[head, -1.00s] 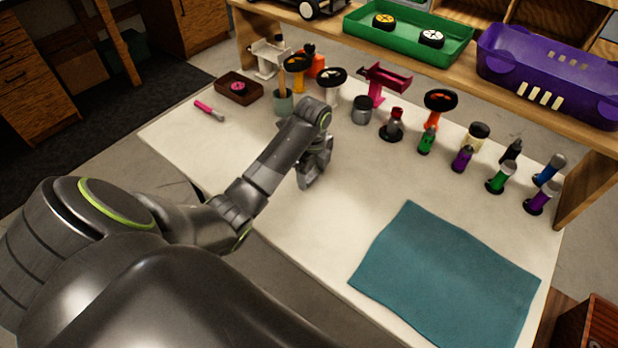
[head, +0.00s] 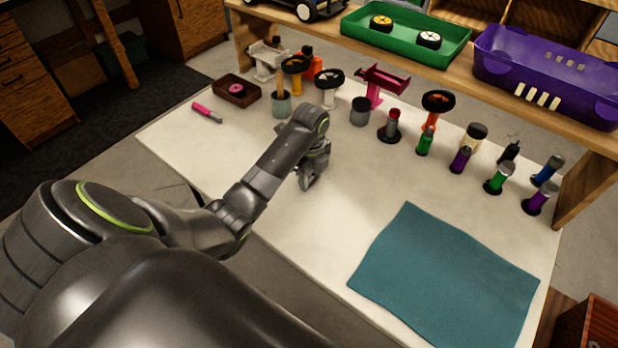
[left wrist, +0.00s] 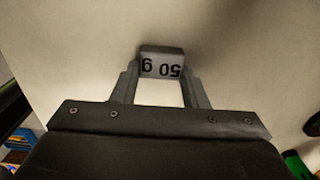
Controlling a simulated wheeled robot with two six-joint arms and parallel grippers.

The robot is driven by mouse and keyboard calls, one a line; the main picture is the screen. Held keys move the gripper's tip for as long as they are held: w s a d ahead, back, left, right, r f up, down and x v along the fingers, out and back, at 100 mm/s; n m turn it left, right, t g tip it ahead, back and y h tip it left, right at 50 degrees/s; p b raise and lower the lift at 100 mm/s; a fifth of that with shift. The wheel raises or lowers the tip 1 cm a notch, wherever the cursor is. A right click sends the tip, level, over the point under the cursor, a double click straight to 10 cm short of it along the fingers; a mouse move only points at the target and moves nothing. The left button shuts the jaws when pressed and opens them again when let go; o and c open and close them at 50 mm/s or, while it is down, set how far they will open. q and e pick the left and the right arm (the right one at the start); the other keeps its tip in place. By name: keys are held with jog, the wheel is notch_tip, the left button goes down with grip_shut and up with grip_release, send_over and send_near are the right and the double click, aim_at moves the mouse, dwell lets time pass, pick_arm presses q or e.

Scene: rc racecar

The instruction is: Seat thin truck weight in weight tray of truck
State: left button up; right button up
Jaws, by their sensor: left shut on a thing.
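My left gripper (head: 311,182) is low over the white table near its front left part. In the left wrist view its fingers are shut on a small grey block, the truck weight (left wrist: 161,66), marked "50 g", which reads upside down. The weight sits between the fingertips with pale tabletop behind it; whether it touches the table I cannot tell. In the head view the weight is hidden by the gripper. A dark truck with white wheels (head: 306,11) stands on the raised shelf, cut off by the top edge. Its weight tray cannot be made out. My right gripper is out of view.
Bottles, stands and jars line the back of the table, including a pink stand (head: 376,87). A teal cloth (head: 450,280) lies at the front right. The middle of the table is clear.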

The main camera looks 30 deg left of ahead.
aim_at(311, 179)
pick_arm(q)
notch_tip(311, 179, up, 5)
jog(key=shift+w+f, duration=0.1)
jog(key=shift+f, duration=0.05)
notch_tip(311, 179, up, 5)
jog(key=p, duration=0.4)
jog(key=shift+d, duration=0.1)
